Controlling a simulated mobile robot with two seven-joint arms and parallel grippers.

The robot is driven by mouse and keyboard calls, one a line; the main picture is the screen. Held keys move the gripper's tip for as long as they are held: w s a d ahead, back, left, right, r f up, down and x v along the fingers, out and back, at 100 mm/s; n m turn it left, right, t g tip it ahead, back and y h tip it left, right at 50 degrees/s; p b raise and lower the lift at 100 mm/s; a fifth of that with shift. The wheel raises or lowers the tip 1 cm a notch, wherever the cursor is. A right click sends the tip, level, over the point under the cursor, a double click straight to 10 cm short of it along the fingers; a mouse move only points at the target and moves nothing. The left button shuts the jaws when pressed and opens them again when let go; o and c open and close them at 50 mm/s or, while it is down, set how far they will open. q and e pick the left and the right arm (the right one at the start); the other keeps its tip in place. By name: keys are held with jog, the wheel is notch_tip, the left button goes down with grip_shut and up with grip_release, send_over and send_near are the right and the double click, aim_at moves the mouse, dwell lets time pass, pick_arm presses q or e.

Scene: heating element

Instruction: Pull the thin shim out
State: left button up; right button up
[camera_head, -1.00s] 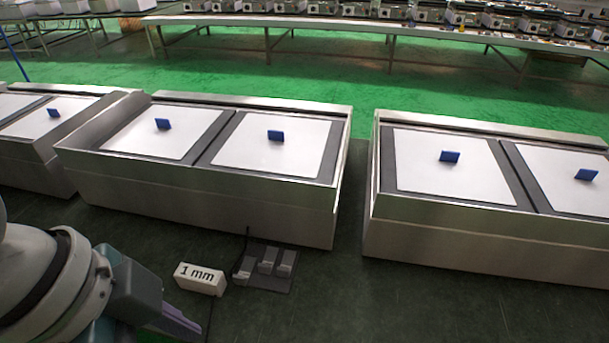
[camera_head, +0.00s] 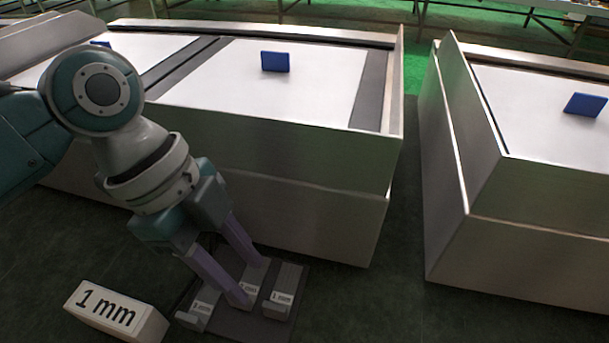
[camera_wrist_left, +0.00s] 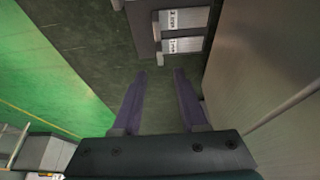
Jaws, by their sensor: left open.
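Several grey labelled shim pieces stand on a dark plate (camera_head: 228,326) on the dark floor surface: a left piece (camera_head: 199,314), a middle piece marked "1 mm" (camera_head: 249,288) and a right piece (camera_head: 283,294). My left gripper (camera_head: 250,282) is open, its purple fingers pointing down at the middle piece and partly hiding it. I cannot tell whether they touch it. In the left wrist view the open fingers (camera_wrist_left: 160,73) have an empty gap, and two labelled pieces (camera_wrist_left: 183,20) lie beyond the tips. My right gripper is not in view.
A large metal case (camera_head: 310,215) with white panels and blue tabs (camera_head: 275,62) stands just behind. Another case (camera_head: 530,230) stands to the right, with a dark gap between them.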

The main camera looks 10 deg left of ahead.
aim_at(273, 306)
pick_arm(q)
jog(key=b+x, duration=0.2)
jog(key=x, duration=0.5)
jog(key=shift+d+f+b, duration=0.1)
jog(key=shift+f+b, duration=0.05)
jog(key=shift+b, duration=0.15)
grip_shut()
dwell(1.0)
